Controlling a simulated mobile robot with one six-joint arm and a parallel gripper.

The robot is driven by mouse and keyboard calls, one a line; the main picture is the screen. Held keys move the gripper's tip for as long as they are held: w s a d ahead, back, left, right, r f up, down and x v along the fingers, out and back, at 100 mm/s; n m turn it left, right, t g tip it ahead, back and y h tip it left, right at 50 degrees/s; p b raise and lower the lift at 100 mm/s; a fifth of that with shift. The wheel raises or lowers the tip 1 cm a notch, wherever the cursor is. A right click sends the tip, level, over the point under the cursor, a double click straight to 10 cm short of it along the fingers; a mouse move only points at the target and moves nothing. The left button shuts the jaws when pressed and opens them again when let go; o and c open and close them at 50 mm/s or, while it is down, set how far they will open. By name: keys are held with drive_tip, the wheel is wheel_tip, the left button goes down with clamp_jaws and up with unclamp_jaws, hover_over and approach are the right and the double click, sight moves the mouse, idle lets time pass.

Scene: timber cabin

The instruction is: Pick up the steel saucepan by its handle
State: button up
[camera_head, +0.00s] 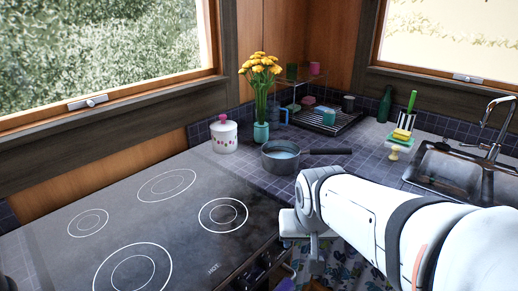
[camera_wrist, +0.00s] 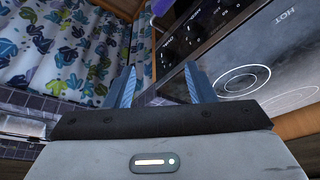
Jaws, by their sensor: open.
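The steel saucepan (camera_head: 281,157) stands upright on the tiled counter, just right of the stove in the head view. Its dark handle (camera_head: 328,151) points to the right. My white arm comes in from the lower right of that view, in front of the counter and below the pan. My gripper's two blue fingers show in the wrist view (camera_wrist: 158,88), spread apart with nothing between them. The gripper is apart from the saucepan. The saucepan does not show in the wrist view, which has the stove front and a patterned curtain.
A black cooktop (camera_head: 150,225) fills the left. A white lidded jar (camera_head: 224,135) and a vase of yellow flowers (camera_head: 261,130) stand behind the pan. A dish rack (camera_head: 343,122) is farther back. A sink (camera_head: 445,172) lies right. The patterned curtain (camera_wrist: 60,45) hangs below the counter.

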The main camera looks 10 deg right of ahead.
drive_tip(key=w+d+f+m+t+h+b, duration=0.1)
drive_tip(key=w+d+m+t+b, duration=0.35)
drive_tip(key=w, duration=0.65)
drive_tip(key=w+d+f+m+t+h+b, duration=0.1)
drive_tip(key=w+d+m+t, duration=0.1)
drive_tip(key=w+d+m, duration=0.65)
drive_tip(key=t+b, duration=0.2)
drive_tip(key=t, duration=0.2)
approach(317, 154)
drive_tip(key=s+a, duration=0.2)
drive_tip(key=w+d+t, duration=0.1)
drive_tip(key=w+d+f+m+y+b, duration=0.1)
drive_tip(key=w, duration=0.1)
drive_tip(key=w+d+f+m+t+y+b, duration=0.1)
drive_tip(key=shift+w+d+f+t, duration=0.15)
drive_tip(key=shift+w+f+t, duration=0.1)
drive_tip(key=shift+t, duration=0.1)
drive_tip(key=shift+w+d+f+m+y, duration=0.1)
drive_tip(key=shift+w+d+m+y, duration=0.1)
drive_tip(key=shift+m+y, duration=0.1)
drive_tip(key=shift+w+d+t, duration=0.1)
drive_tip(key=shift+w+t, duration=0.1)
drive_tip(key=shift+t, duration=0.1)
drive_tip(key=w, duration=0.7)
drive_tip(key=shift+w, duration=0.25)
drive_tip(key=shift+c, duration=0.5)
clamp_jaws()
